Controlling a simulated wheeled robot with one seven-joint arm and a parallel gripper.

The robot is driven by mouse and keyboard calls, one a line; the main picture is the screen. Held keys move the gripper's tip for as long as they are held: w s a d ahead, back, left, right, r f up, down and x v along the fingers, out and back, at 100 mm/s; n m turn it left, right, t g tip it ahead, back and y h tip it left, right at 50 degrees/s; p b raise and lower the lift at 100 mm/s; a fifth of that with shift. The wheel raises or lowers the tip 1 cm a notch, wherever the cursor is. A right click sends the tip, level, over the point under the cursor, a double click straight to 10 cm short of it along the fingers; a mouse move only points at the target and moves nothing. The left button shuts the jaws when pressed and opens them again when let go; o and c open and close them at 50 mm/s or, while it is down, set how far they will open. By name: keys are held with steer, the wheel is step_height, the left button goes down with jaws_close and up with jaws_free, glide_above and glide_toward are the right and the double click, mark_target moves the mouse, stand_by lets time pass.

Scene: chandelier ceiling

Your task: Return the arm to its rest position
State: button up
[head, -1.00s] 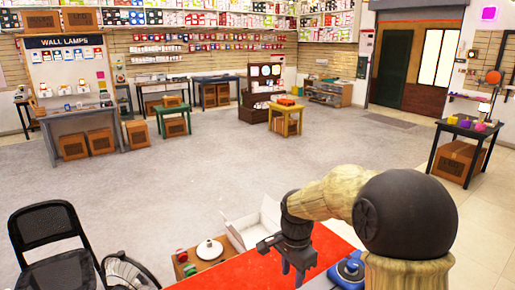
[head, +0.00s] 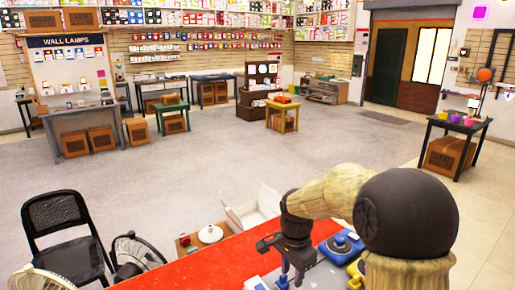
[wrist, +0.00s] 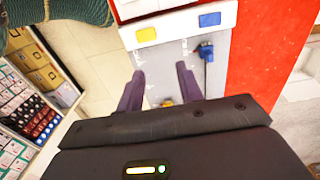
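My arm reaches in from the lower right of the head view, bent at a wood-patterned link. My gripper (head: 291,279) points down over the red-topped table (head: 185,272) near the bottom of the picture. In the wrist view my gripper (wrist: 160,70) shows two dark fingers well apart, with nothing held between them. Beyond the fingers lies a grey board (wrist: 183,47) with a yellow and a blue square. A blue item (wrist: 206,51) is on it, right of the fingers. A small yellow item shows low between the fingers, partly hidden.
Blue items (head: 341,243) lie on the table close to my arm. An open white box (head: 252,210) stands beyond the table edge. A black chair (head: 62,225) and fans (head: 135,254) are at left. The middle floor is clear.

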steer(key=s+d+f+n+t, duration=0.1)
steer(key=s+d+n, duration=0.2)
steer(key=s+n, duration=0.2)
steer(key=s+d+f+n+t, duration=0.1)
steer(key=s+d+n, duration=0.2)
steer(key=s+n, duration=0.3)
steer(key=s, duration=0.4)
steer(key=shift+d+t+p, duration=0.2)
steer(key=shift+t+p, duration=0.1)
steer(key=shift+p, duration=0.05)
steer(key=shift+w, duration=0.1)
stand_by(0.4)
steer(key=shift+d, duration=0.15)
